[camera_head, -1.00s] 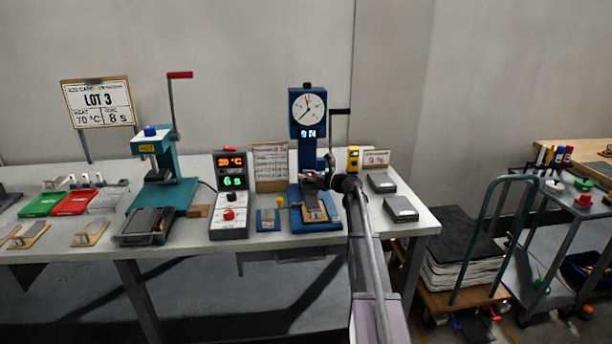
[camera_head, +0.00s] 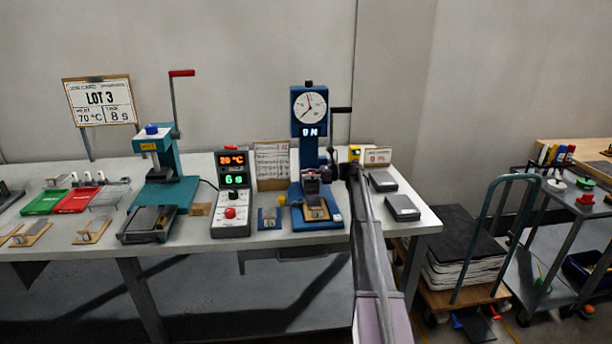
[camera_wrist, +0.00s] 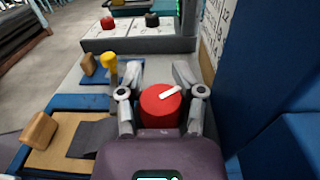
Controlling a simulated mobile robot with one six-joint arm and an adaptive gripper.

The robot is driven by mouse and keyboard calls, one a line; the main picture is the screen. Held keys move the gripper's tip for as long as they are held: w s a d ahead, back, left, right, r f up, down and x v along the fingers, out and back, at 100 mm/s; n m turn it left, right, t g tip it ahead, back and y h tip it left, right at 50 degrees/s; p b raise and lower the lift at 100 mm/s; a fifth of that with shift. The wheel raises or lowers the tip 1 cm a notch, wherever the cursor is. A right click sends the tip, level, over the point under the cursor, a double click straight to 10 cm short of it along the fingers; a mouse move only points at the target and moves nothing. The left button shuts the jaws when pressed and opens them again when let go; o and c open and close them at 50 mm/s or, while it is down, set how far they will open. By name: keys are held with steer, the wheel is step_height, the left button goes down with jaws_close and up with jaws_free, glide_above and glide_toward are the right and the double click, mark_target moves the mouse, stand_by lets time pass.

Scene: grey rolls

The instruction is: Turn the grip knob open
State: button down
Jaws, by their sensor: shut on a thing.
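The grip knob (camera_wrist: 161,106) is red and round with a white pointer mark on top. In the wrist view it sits between the two fingers of my gripper (camera_wrist: 160,92), which is shut on its sides. The pointer slants up to the right. In the head view my gripper (camera_head: 322,174) is at the lower front of the blue tester (camera_head: 309,130), and the knob cannot be made out there. The tester has a round dial (camera_head: 309,107) and a small lit display. A wood-backed grey piece (camera_head: 317,211) lies on the tester's base.
A yellow-topped peg (camera_wrist: 109,62) stands close to my gripper's left finger. A teal press (camera_head: 160,165) is farther left. Grey boxes (camera_head: 402,208) lie at the right table end.

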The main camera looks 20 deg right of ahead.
stand_by(0.4)
steer(key=c, duration=0.6)
jaws_free()
steer(key=shift+d, duration=0.1)
steer(key=shift+v, duration=6)
